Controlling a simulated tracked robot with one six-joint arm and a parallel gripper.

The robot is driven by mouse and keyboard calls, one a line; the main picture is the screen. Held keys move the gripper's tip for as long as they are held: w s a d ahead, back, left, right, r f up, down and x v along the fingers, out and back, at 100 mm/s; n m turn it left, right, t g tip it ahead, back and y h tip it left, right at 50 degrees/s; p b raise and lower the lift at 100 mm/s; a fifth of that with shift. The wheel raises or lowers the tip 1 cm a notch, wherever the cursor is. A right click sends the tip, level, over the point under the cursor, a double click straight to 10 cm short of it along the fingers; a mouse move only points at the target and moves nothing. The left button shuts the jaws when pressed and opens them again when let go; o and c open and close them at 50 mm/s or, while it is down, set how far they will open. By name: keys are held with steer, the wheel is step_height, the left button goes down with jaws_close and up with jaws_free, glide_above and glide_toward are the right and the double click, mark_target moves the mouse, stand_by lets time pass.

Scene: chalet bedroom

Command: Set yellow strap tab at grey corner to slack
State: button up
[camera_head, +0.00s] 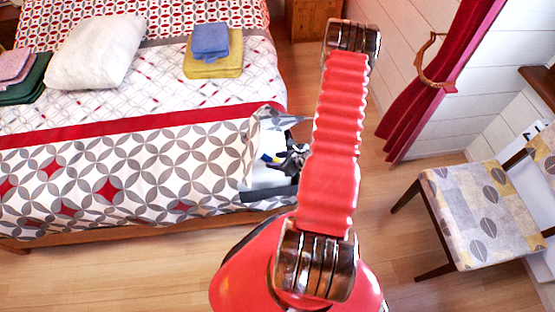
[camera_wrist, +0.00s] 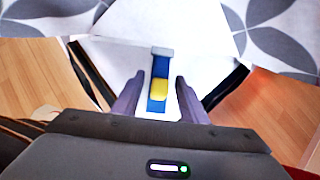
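In the wrist view the yellow strap tab (camera_wrist: 159,90) lies on a short blue strap (camera_wrist: 157,106) with a grey end piece (camera_wrist: 160,51) at its far end. The strap lies against a white surface at the bed corner. My gripper (camera_wrist: 160,80) is open, with one dark finger on each side of the tab and a visible gap on both sides. In the head view my gripper (camera_head: 292,160) is at the bed's near right corner, partly hidden by my arm. A grey edge band (camera_head: 268,192) runs along that corner. Contact depth cannot be told.
The patterned bed cover (camera_head: 120,175) is folded back at the corner. Towels (camera_head: 213,67) and a white pillow (camera_head: 97,52) lie on the bed. A patterned chair (camera_head: 482,212) stands to the right. Wooden floor is open between bed and chair.

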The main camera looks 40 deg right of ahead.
jaws_close()
stand_by(0.4)
